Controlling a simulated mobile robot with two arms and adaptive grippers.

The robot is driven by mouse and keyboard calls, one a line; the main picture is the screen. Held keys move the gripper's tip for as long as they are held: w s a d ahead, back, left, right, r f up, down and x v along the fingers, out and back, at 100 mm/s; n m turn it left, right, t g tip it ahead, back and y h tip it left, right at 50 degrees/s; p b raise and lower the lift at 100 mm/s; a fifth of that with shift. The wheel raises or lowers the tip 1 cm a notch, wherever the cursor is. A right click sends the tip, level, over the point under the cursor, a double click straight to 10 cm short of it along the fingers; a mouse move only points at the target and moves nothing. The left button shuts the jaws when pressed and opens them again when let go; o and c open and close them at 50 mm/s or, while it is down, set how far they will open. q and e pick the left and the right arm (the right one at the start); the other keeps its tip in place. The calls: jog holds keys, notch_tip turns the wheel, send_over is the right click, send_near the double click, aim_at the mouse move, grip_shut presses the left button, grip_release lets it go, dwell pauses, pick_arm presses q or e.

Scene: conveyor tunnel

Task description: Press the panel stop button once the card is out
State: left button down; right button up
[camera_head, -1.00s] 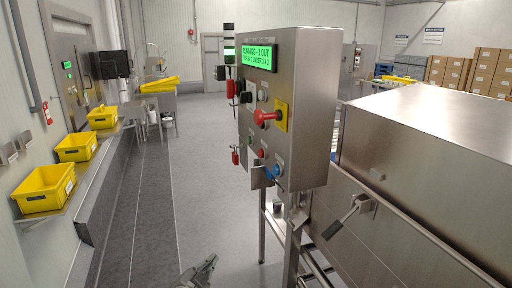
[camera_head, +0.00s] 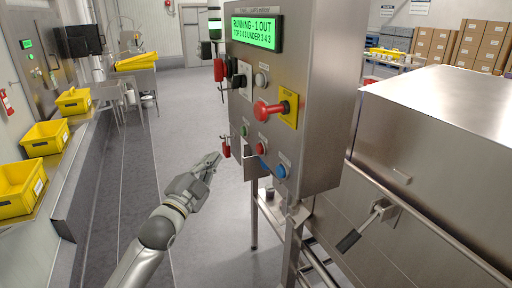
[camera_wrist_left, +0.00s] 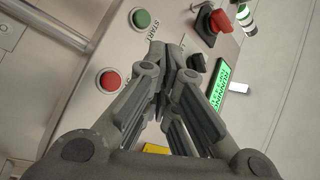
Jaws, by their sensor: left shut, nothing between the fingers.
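The steel control panel (camera_head: 330,100) has a green screen (camera_head: 257,32) reading "RUNNING - 1 OUT". A small red button (camera_head: 262,148) sits low on its face beside a green button (camera_head: 244,130). In the left wrist view the red button (camera_wrist_left: 109,80) and the green button (camera_wrist_left: 141,18), labelled START, lie beyond the fingers. A red mushroom knob (camera_head: 270,109) stands on a yellow plate. My left gripper (camera_head: 214,158) is shut and empty, left of the panel and apart from the red button in the head view. I cannot make out a card. My right gripper is out of view.
A blue button (camera_head: 281,172) sits below the red one, and a grey bracket (camera_head: 250,165) projects beside them. A steel tunnel housing (camera_head: 440,120) stands at right. The floor left of the panel is clear.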

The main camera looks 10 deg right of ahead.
aim_at(260, 149)
pick_arm(q)
jog(key=w+d+b, duration=0.2)
jog(key=d, duration=0.6)
jog(key=shift+w+d, duration=0.2)
jog(key=shift+w, duration=0.1)
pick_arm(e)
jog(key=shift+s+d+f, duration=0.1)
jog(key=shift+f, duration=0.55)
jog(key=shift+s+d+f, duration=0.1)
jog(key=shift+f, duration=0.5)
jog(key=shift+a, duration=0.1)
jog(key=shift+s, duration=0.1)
pick_arm(q)
jog(key=shift+d, duration=0.1)
jog(key=shift+w+d+b, duration=0.15)
jog(key=shift+d+b, duration=0.15)
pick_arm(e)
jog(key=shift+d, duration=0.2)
